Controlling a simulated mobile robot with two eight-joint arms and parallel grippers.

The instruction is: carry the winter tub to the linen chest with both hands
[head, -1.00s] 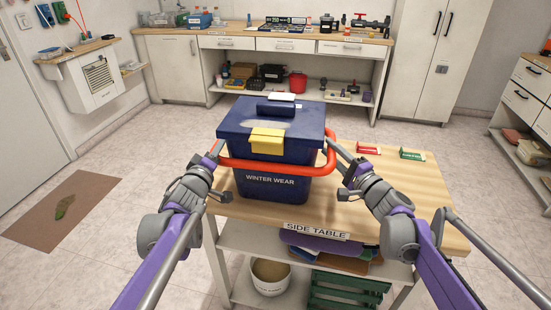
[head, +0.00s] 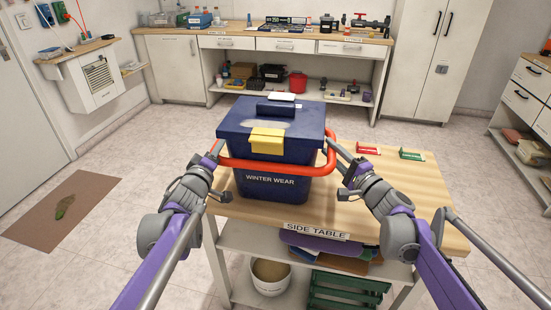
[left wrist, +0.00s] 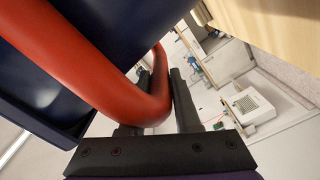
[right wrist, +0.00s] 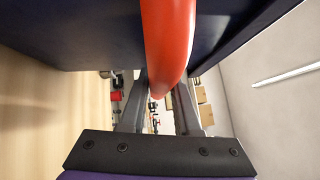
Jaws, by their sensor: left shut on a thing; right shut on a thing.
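The winter tub (head: 270,187) is dark blue, with a lid, a yellow latch and the words "WINTER WEAR". It is upright at the left part of the side table (head: 420,190); whether it touches the top I cannot tell. A red-orange handle bar (head: 262,166) runs around its front and sides. My left gripper (head: 212,160) is shut on the bar's left side, also seen in the left wrist view (left wrist: 158,100). My right gripper (head: 338,155) is shut on its right side, with the bar between the fingers in the right wrist view (right wrist: 160,95). No linen chest is identifiable.
Red and green holders (head: 411,154) sit on the table's right part. A white bucket (head: 270,276) and a green crate (head: 345,290) are below. A long workbench (head: 225,33) stands at the back. A brown mat (head: 88,190) lies left, with open floor around.

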